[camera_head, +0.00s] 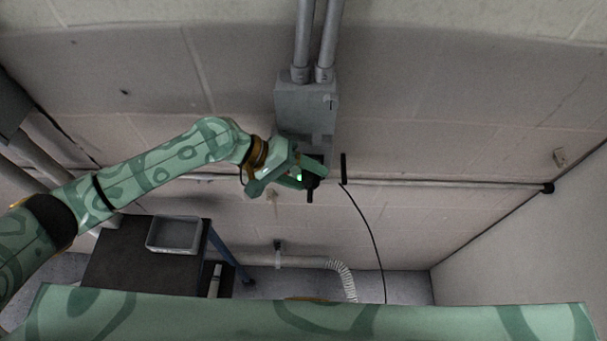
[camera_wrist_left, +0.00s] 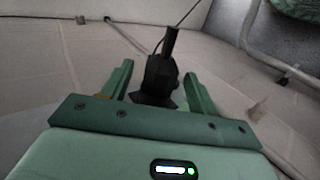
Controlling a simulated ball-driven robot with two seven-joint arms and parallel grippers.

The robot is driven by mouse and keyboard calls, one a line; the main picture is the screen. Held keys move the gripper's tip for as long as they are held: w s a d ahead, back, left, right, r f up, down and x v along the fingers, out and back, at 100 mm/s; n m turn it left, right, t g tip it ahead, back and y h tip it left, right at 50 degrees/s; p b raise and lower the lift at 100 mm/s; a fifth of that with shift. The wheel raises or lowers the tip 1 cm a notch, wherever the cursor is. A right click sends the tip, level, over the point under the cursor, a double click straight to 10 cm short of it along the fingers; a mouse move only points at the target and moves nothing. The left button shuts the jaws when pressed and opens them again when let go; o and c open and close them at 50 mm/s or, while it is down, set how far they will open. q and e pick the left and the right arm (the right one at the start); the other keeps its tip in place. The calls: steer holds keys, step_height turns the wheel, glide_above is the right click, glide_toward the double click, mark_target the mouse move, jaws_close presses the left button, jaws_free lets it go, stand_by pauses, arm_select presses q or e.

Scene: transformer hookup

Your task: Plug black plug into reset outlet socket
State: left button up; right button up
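The grey electrical box (camera_head: 300,98) is on the wall at the top middle of the head view. My left gripper (camera_head: 312,172) is at its lower end and hides part of it. A black plug (camera_wrist_left: 160,75) with a cord stands between my left gripper's fingers (camera_wrist_left: 158,80) in the left wrist view. The fingers are spread, with a gap showing on the plug's left side. Dark parts by the gripper show in the head view, but the plug's outline there is unclear. I cannot make out the reset outlet's face or whether the plug is seated. My right gripper is out of view.
A thin black cord (camera_head: 375,235) hangs to the right of the gripper. A horizontal pipe (camera_head: 440,184) runs along the wall. A grey tray (camera_head: 174,234) sits on a dark table (camera_head: 125,262) at lower left. Two conduits (camera_head: 303,35) rise from the box.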

mark_target(308, 201)
arm_select(q)
steer(key=shift+s, duration=0.1)
steer(key=shift+s+r+p, duration=0.15)
steer(key=shift+s+p, duration=0.85)
steer(key=shift+p, duration=0.05)
steer(key=shift+s+p, duration=0.95)
steer(key=shift+s, duration=0.55)
steer(key=b+v, duration=0.1)
steer(key=v, duration=1.5)
steer(key=shift+b, duration=0.35)
